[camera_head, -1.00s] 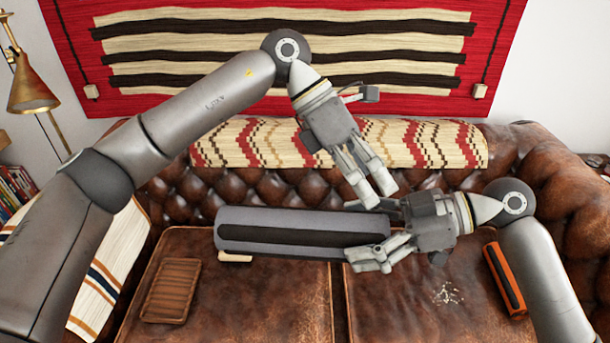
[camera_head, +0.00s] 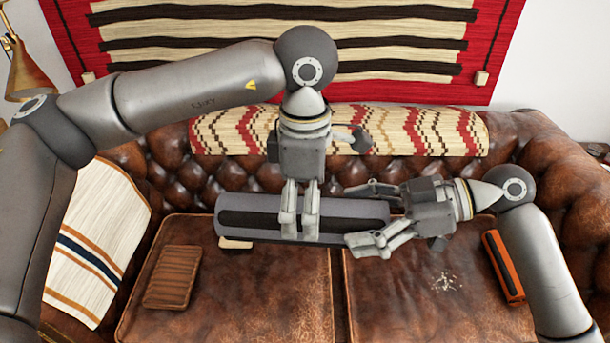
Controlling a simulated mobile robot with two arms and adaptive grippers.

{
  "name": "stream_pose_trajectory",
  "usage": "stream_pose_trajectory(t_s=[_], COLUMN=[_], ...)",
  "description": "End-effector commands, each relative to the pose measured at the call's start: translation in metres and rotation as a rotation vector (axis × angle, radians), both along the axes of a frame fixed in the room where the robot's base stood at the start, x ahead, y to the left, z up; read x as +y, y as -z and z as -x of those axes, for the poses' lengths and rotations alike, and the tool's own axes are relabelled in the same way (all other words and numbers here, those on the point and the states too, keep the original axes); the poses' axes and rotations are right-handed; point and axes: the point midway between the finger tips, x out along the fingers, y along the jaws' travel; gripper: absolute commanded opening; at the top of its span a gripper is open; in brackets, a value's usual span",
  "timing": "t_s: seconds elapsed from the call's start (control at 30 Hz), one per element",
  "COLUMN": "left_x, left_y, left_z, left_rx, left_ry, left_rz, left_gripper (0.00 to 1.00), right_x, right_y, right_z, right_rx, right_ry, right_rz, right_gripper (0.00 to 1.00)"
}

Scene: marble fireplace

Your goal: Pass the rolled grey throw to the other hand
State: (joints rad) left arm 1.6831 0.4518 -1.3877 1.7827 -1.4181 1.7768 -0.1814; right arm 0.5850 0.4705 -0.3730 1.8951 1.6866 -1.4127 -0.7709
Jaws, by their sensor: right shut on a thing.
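The rolled grey throw (camera_head: 245,205) is a long grey roll with a dark band along it. It lies level across the middle of the head view, in front of the sofa back. My right gripper (camera_head: 367,216) comes in from the right and is shut on the throw's right end, one finger above and one below.
The brown leather sofa (camera_head: 270,290) lies below and behind. On its seat are a ribbed brown wooden tray (camera_head: 172,278), an orange and black object (camera_head: 503,266) and pale crumbs (camera_head: 444,282). A patterned runner (camera_head: 425,133) covers the backrest; a striped blanket (camera_head: 95,240) hangs at left.

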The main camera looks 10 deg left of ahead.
Motion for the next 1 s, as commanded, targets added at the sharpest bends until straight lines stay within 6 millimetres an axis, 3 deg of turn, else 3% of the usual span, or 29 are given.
stream_pose_trajectory(t_s=[0.1, 0.3, 0.67, 1.0], left_x=[0.0, 0.0, 0.0, 0.0], left_y=[0.02, 0.04, 0.045, 0.045], left_z=[0.0, 0.0, 0.0, 0.0], left_rx=[0.002, 0.001, 0.0, 0.0], left_ry=[0.0, 0.0, 0.0, 0.0], left_rz=[-0.001, 0.0, 0.001, 0.001], left_gripper=[0.98, 0.98, 0.98, 0.55], right_x=[0.0, 0.0, 0.0, 0.0], right_y=[-0.001, -0.001, -0.001, -0.001], right_z=[0.0, 0.0, 0.0, 0.0], right_rx=[-0.001, -0.001, -0.001, -0.001], right_ry=[0.0, 0.0, 0.001, 0.0], right_rz=[-0.002, -0.002, -0.002, -0.002], right_gripper=[0.45, 0.45, 0.45, 0.45])
